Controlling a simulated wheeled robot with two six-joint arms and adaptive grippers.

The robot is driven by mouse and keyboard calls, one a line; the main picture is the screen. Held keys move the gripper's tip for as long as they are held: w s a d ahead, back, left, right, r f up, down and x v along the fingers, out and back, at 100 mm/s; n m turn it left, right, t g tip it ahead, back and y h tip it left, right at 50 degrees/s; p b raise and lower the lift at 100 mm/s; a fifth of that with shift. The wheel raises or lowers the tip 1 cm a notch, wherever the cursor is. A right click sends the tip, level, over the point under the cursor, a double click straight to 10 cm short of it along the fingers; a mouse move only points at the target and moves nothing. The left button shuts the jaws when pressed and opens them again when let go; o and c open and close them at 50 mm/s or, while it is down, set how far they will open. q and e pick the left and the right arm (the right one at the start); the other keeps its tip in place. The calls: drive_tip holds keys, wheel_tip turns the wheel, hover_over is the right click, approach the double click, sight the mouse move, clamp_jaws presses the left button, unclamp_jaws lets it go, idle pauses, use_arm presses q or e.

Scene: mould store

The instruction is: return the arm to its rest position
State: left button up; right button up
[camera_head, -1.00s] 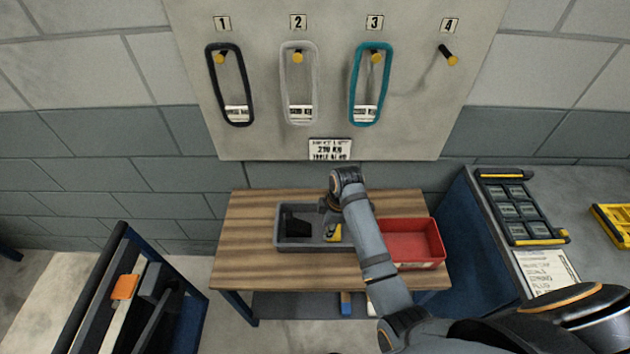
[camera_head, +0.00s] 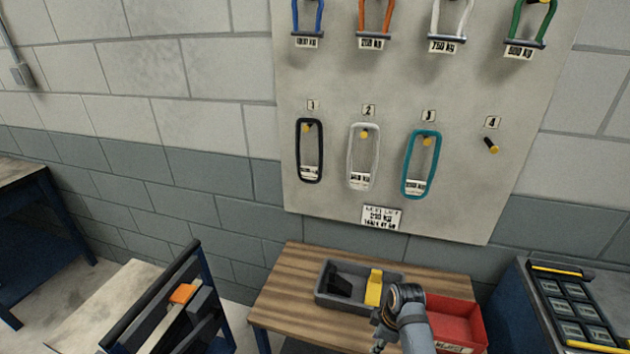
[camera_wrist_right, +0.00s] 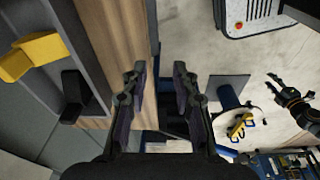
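My right gripper (camera_wrist_right: 161,85) is open and empty in the right wrist view, with bare space between its two dark fingers. In the head view the right arm comes from the bottom, and its wrist is in front of the gap between the grey tray (camera_head: 325,300) and the red bin (camera_head: 470,345). A dark gripper with spread fingers, which looks like my left one (camera_wrist_right: 272,84), shows at the right of the wrist view. It is not in the head view.
The grey tray holds a yellow piece (camera_head: 374,288) and a black piece (camera_head: 340,286) on the wooden table (camera_head: 285,300). Looped slings hang on the wall board (camera_head: 460,170); peg 4 (camera_head: 491,146) is bare. A rack (camera_head: 180,325) stands left.

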drive_tip(key=s+d+f+m+h+b, duration=0.1)
drive_tip(key=s+d+f+m, duration=0.15)
drive_tip(key=s+f, duration=0.45)
drive_tip(key=s+d+f+m, duration=0.1)
drive_tip(key=s+f+m, duration=0.15)
drive_tip(key=f, duration=0.75)
drive_tip(key=s+d+f+m+h+b, duration=0.1)
drive_tip(key=s+d+f+m, duration=0.2)
drive_tip(key=f, duration=0.6)
use_arm(q)
drive_tip(key=shift+w+f, duration=0.4)
drive_tip(key=shift+f, duration=0.25)
drive_tip(key=shift+w+f, duration=0.4)
drive_tip(key=shift+f, duration=0.2)
use_arm(e)
drive_tip(key=s+d+f+m, duration=0.1)
drive_tip(key=s+f+m, duration=0.1)
drive_tip(key=s, duration=0.6)
drive_tip(key=s+d+f+m, duration=0.2)
drive_tip(key=s+f, duration=0.3)
drive_tip(key=s, duration=0.3)
drive_tip(key=s+d+f+m, duration=0.1)
drive_tip(key=s+f, duration=0.3)
drive_tip(key=s, duration=0.4)
drive_tip(key=shift+d+m, duration=0.3)
drive_tip(key=shift+m, duration=0.1)
